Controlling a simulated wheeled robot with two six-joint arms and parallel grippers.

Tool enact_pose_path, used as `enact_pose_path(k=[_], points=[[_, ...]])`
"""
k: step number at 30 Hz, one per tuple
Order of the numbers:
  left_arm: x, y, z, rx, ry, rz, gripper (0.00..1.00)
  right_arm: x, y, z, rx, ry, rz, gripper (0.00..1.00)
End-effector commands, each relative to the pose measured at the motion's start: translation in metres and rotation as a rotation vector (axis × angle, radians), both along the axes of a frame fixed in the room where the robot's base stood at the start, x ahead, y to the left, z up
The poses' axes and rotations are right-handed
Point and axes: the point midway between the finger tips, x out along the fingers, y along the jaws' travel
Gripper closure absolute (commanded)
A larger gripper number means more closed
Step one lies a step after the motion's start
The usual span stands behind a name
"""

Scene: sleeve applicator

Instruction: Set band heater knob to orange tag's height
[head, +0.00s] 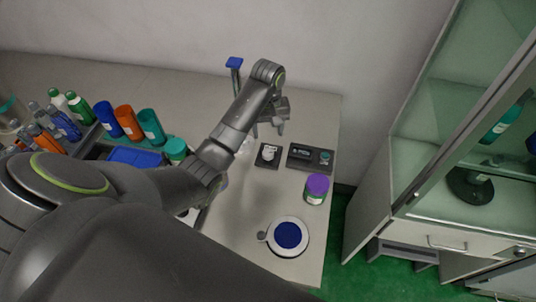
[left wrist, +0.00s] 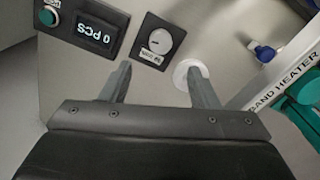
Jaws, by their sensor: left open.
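A white round knob (left wrist: 160,40) on a small dark square plate shows in the left wrist view, just beyond my left fingertips. It also shows in the head view (head: 268,153). A small label lies below the knob, too small to read. A white strip lettered "BAND HEATER" (left wrist: 288,82) runs along the right of the left wrist view. My left gripper (head: 269,129) is open and empty; its two fingers point toward the knob plate in the left wrist view (left wrist: 158,76), apart from the knob. I cannot make out an orange tag. My right gripper is not in view.
A counter box (head: 310,157) reading "0 PCS" sits beside the knob plate. A purple-lidded jar (head: 316,189) and a white round piece with a blue disc (head: 288,235) stand nearer the table front. A blue-topped post (head: 235,64) stands behind. Several bottles crowd the left.

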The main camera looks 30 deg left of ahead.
Motion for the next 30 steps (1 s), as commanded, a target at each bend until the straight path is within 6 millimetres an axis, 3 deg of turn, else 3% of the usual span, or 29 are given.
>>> enact_pose_path(k=[6, 12, 18, 28, 30], points=[[-0.003, -0.001, -0.048, -0.002, 0.009, 0.001, 0.44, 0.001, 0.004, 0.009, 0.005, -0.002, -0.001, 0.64], [-0.002, -0.001, -0.082, -0.001, 0.006, 0.0, 0.44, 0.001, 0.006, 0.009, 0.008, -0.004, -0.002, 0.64], [-0.001, 0.0, -0.098, 0.0, 0.004, 0.0, 0.44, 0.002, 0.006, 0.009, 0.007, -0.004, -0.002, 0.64], [-0.001, 0.0, -0.101, 0.0, 0.002, 0.0, 0.44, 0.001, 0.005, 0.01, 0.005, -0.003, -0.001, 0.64], [-0.001, 0.0, -0.101, 0.0, 0.002, 0.0, 0.51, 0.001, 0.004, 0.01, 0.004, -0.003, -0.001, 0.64]])
